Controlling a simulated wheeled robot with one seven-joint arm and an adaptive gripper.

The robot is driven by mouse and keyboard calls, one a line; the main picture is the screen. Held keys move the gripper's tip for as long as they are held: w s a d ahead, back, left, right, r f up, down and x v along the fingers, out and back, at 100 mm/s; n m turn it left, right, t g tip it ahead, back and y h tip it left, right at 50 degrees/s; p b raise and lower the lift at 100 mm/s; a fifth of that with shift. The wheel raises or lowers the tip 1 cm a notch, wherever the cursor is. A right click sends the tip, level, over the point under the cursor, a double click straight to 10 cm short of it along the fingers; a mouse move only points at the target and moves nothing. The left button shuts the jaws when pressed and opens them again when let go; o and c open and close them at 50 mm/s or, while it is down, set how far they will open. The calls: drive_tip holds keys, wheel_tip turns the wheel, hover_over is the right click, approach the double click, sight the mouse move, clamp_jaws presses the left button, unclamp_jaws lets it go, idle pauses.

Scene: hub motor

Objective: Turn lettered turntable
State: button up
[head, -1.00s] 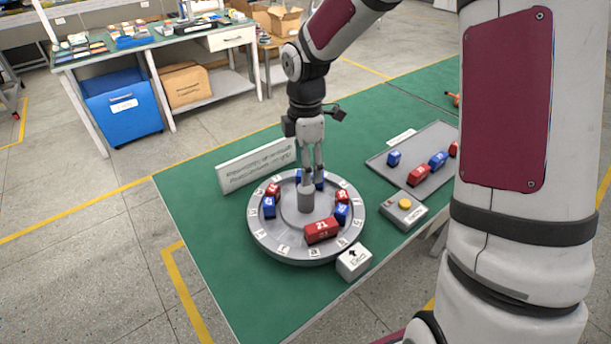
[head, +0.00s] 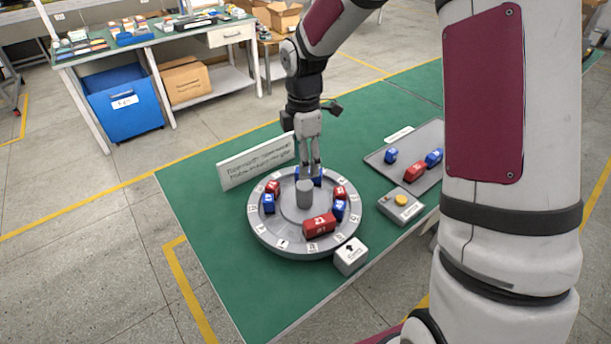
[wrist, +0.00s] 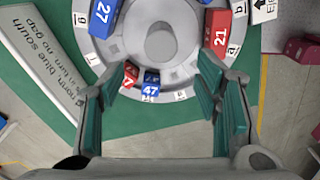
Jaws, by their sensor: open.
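The turntable (head: 290,240) is a round grey disc with white lettered tabs around its rim and a grey centre knob (head: 304,192). Red and blue blocks stand on it, including a red block marked 21 (head: 319,226) at the front. In the wrist view, the knob (wrist: 160,43) lies ahead between my fingers, with a blue block marked 47 (wrist: 151,83) nearer. My gripper (head: 312,174) is open and empty, pointing down above the far side of the disc, just behind the knob. In the wrist view, its fingers (wrist: 160,75) are spread wide. Whether they touch anything is unclear.
A white box with an arrow (head: 350,257) stands at the disc's front right. A sign (head: 257,162) stands behind left. At right are a yellow-button box (head: 401,203) and a grey tray (head: 379,164) with blocks. Green table is clear at front left.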

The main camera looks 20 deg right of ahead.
sight(304, 194)
wheel_tip(304, 194, down, 12)
drive_tip(key=p, duration=0.4)
drive_tip(key=shift+s+f, duration=0.1)
drive_tip(key=shift+f, duration=0.1)
drive_tip(key=shift+c, duration=0.4)
clamp_jaws()
